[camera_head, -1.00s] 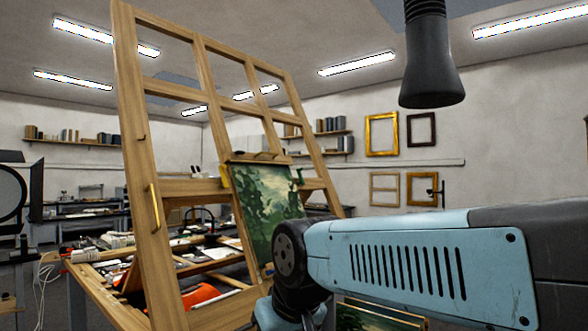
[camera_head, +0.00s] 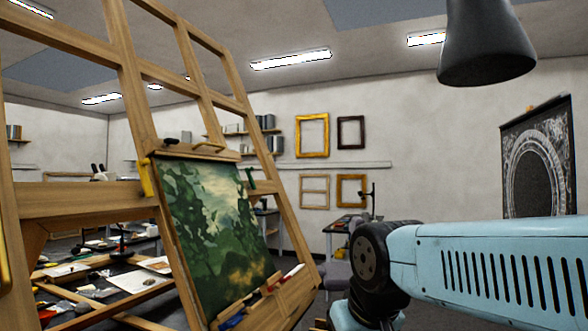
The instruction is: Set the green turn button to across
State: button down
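A small green piece (camera_head: 251,179), which looks like the green turn button, is on the wooden easel frame (camera_head: 110,200) at the upper right edge of the green landscape painting (camera_head: 212,235). It looks roughly upright, but it is too small to tell its exact setting. A yellow piece (camera_head: 147,178) of similar kind is at the painting's upper left edge. My pale blue arm crosses the lower right of the view, clear of the painting. My gripper is not in view.
A ledge (camera_head: 262,300) with several small coloured items runs under the painting. A dark lamp hood (camera_head: 487,45) hangs at upper right. A cluttered worktable (camera_head: 100,285) is behind the easel. A dark ornate panel (camera_head: 537,160) is at right.

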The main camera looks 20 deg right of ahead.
aim_at(252, 186)
jog(key=z, duration=0.3)
jog(key=i, duration=1.35)
jog(key=u, duration=0.1)
